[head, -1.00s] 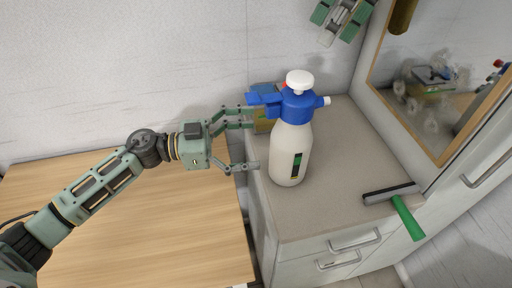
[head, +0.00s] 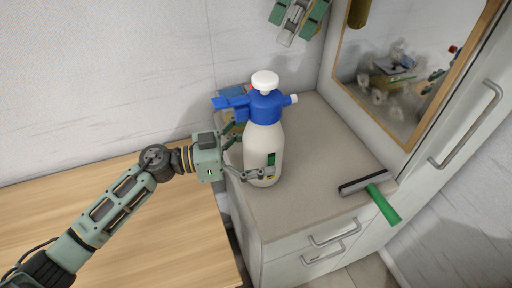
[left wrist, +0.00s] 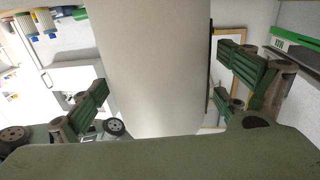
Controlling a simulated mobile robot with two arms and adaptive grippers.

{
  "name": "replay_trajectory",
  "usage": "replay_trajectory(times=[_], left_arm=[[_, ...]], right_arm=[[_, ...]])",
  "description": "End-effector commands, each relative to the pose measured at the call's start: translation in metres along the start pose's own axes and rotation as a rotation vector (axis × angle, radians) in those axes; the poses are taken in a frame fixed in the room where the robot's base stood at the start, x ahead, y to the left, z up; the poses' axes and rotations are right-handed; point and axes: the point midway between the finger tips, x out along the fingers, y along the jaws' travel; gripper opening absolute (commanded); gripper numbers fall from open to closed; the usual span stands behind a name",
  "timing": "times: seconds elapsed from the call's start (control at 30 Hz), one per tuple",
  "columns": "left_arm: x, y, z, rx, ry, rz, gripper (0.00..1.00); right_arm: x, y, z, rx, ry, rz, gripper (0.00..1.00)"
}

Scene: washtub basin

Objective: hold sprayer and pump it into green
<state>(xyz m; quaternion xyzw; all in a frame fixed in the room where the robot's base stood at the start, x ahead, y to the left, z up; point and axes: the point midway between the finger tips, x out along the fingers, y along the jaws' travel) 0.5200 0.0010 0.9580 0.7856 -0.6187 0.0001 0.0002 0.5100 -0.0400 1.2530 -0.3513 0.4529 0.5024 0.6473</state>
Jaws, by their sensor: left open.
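The sprayer (head: 262,140) stands upright on the cabinet top in the head view, with a cream bottle, blue head and white pump knob (head: 265,80). Its pale body (left wrist: 155,70) fills the middle of the left wrist view. My left gripper (head: 249,156) is open around the lower bottle, one finger in front and one partly hidden behind. The left wrist view shows gaps between the fingers (left wrist: 168,90) and the bottle. My right gripper (head: 293,20) is at the top edge, above and apart from the sprayer; its jaw opening is unclear.
A squeegee with a green handle (head: 384,204) lies at the cabinet's right front edge. A small coloured box (head: 232,98) is partly hidden behind the sprayer. A wood-framed mirror (head: 408,70) stands at right. The wooden table (head: 120,220) at left has free room.

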Motion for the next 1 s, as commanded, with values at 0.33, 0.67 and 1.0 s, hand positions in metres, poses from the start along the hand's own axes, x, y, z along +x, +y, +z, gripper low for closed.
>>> replay_trajectory(times=[0.33, 0.67, 1.0], left_arm=[[-0.0003, 0.0001, 0.0002, 0.0, 0.0, 0.0, 0.77], [-0.0004, 0.0002, 0.0003, 0.0, 0.0, 0.0, 0.48], [-0.0004, 0.0002, 0.0004, 0.0, 0.0, 0.001, 0.18]], right_arm=[[0.0001, 0.0001, 0.0001, 0.0, 0.0, 0.0, 0.31], [0.0001, 0.0001, 0.0001, 0.0, 0.0, 0.0, 0.31], [0.0001, 0.0001, 0.0, 0.0, 0.0, 0.0, 0.31]])
